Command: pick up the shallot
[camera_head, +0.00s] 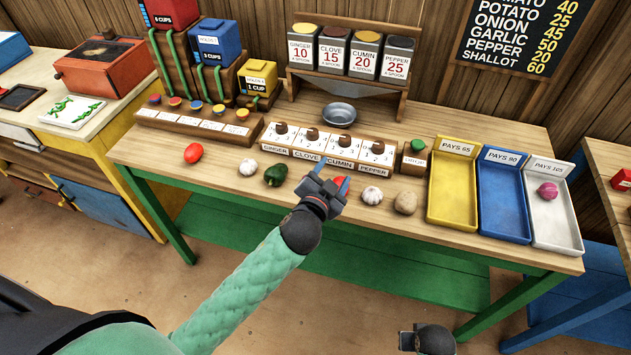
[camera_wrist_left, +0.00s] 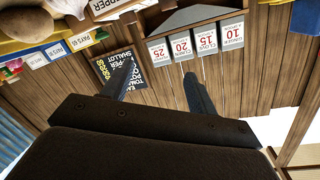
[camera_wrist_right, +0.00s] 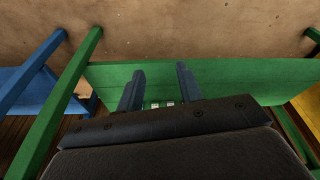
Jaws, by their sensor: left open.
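No thing is labelled as the shallot; a round pink-purple bulb (camera_head: 547,190) lies in the white tray (camera_head: 556,228) at the right, and I cannot tell if it is the shallot or an onion. My left gripper (camera_head: 328,177) is open above the table's front middle, far left of that tray. A small reddish patch shows between its fingers, too hidden to name. In the left wrist view its fingers (camera_wrist_left: 157,88) are apart with nothing held. My right gripper (camera_wrist_right: 160,85) is open and empty, low in front of the table.
On the table lie a tomato (camera_head: 193,153), a white bulb (camera_head: 248,168), a green pepper (camera_head: 275,175), garlic (camera_head: 372,194) and a potato (camera_head: 405,203). Yellow (camera_head: 453,196) and blue (camera_head: 503,200) trays stand left of the white one. A spice rack and metal bowl (camera_head: 339,114) are behind.

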